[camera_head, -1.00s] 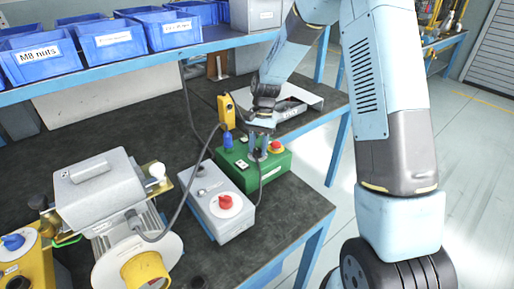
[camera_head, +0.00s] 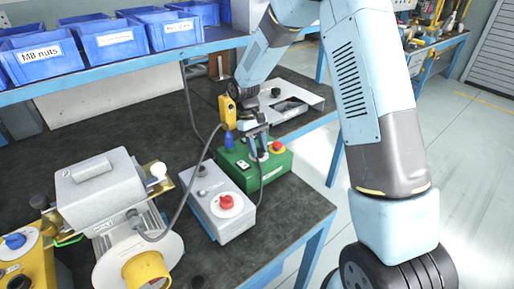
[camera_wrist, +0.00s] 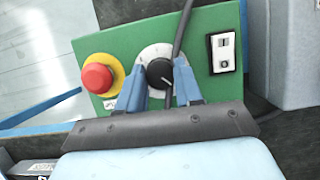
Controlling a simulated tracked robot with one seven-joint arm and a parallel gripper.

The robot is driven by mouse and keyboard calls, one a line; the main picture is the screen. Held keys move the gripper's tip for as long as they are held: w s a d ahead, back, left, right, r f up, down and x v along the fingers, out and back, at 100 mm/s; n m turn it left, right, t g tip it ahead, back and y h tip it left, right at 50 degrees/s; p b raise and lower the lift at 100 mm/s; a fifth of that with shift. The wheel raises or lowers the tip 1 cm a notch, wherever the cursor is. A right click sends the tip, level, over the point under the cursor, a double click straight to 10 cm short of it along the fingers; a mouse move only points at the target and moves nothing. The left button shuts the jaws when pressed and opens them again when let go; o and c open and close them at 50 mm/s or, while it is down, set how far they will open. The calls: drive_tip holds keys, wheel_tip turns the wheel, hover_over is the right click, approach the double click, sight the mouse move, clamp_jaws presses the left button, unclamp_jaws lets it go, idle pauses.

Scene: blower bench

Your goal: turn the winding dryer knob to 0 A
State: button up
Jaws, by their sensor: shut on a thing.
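The green box (camera_head: 232,172) stands on the bench, right of the grey box. In the wrist view, its black knob (camera_wrist: 159,73) sits on a pale round dial (camera_wrist: 154,51) between a red emergency button (camera_wrist: 97,78) and a rocker switch (camera_wrist: 223,52). My gripper (camera_wrist: 159,80) is shut on the black knob, one blue finger at each side. The knob's mark and the dial figures are too small to read. In the head view my gripper (camera_head: 258,150) comes down on the box from above and hides the knob.
A dark cable (camera_wrist: 182,24) passes close by the knob and fingers. A grey box with a red knob (camera_head: 227,202) stands to the left. A yellow pendant (camera_head: 227,112) hangs behind. The blue bin shelf (camera_head: 120,72) is at upper left.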

drive_tip(key=n, duration=0.2)
drive_tip(key=n+t+h, duration=0.1)
drive_tip(key=n, duration=0.1)
drive_tip(key=shift+s+a+n, duration=0.15)
drive_tip(key=shift+n, duration=0.25)
drive_tip(key=n+t, duration=0.1)
drive_tip(key=n, duration=0.3)
drive_tip(key=shift+s+n+t+h, duration=0.1)
drive_tip(key=shift+n+t+h, duration=0.2)
drive_tip(key=shift+t+h, duration=0.1)
drive_tip(key=n+t, duration=0.1)
drive_tip(key=n, duration=0.3)
drive_tip(key=shift+s+a+t, duration=0.1)
drive_tip(key=shift+s+t, duration=0.05)
drive_tip(key=shift+t, duration=0.25)
drive_tip(key=shift+s+n+t+y, duration=0.15)
drive_tip(key=shift+n+t, duration=0.25)
drive_tip(key=shift+n, duration=0.85)
drive_tip(key=shift+n+t+y, duration=0.25)
drive_tip(key=shift+n+t, duration=0.15)
drive_tip(key=shift+n, duration=0.85)
drive_tip(key=o, duration=1)
drive_tip(key=shift+o, duration=0.2)
drive_tip(key=v, duration=1.3)
drive_tip(key=shift+r, duration=0.25)
drive_tip(key=shift+s, duration=0.1)
